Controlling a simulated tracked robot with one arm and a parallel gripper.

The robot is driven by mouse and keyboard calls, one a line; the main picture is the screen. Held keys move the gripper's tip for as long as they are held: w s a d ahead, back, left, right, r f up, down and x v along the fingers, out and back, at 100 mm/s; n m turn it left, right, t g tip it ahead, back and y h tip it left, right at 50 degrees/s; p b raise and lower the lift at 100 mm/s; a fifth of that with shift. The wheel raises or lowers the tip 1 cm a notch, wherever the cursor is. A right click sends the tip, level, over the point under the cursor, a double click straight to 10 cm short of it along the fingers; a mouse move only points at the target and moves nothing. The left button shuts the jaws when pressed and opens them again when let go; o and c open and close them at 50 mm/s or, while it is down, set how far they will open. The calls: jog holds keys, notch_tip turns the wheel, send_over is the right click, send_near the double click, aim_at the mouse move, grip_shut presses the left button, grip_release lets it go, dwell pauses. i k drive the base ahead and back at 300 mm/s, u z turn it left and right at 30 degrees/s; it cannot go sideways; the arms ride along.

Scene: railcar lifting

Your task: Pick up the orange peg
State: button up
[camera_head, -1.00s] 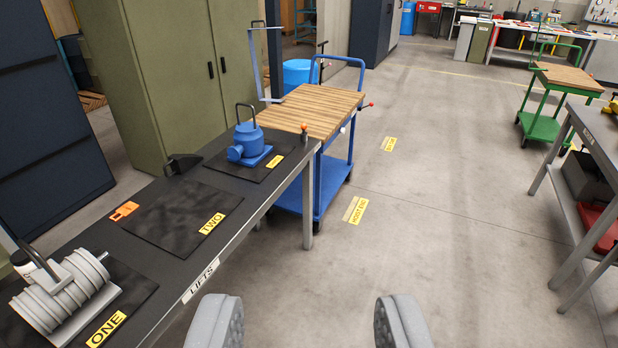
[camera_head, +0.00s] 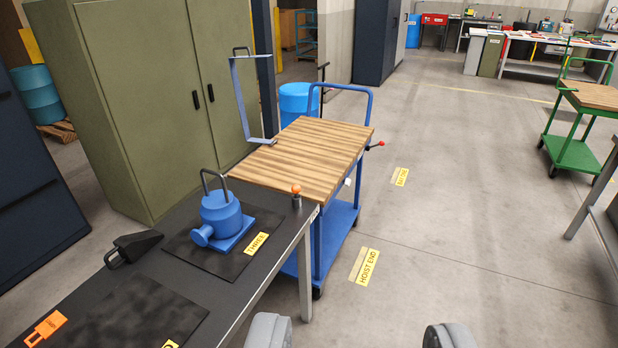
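A small upright peg (camera_head: 296,193) with an orange ball-like top and a darker stem stands at the far right corner of the dark bench (camera_head: 262,292). It is just right of the blue pump-like object (camera_head: 221,217). My gripper (camera_head: 359,336) shows at the bottom edge as two grey padded fingers, wide apart with only floor seen between them. It is open and empty. The peg is ahead of the gripper and left of the gap between the fingers, clearly apart from them. The lower part of the gripper is cut off by the frame.
A blue trolley (camera_head: 318,165) with a wooden top stands just beyond the bench end. An orange tag-like piece (camera_head: 45,328) and a black wedge (camera_head: 137,246) lie on the bench. A green cabinet (camera_head: 130,100) stands behind. Open floor (camera_head: 440,220) lies right.

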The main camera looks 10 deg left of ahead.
aim_at(295, 188)
jog(key=z, duration=0.05)
jog(key=i, duration=2.4)
jog(key=u, duration=0.05)
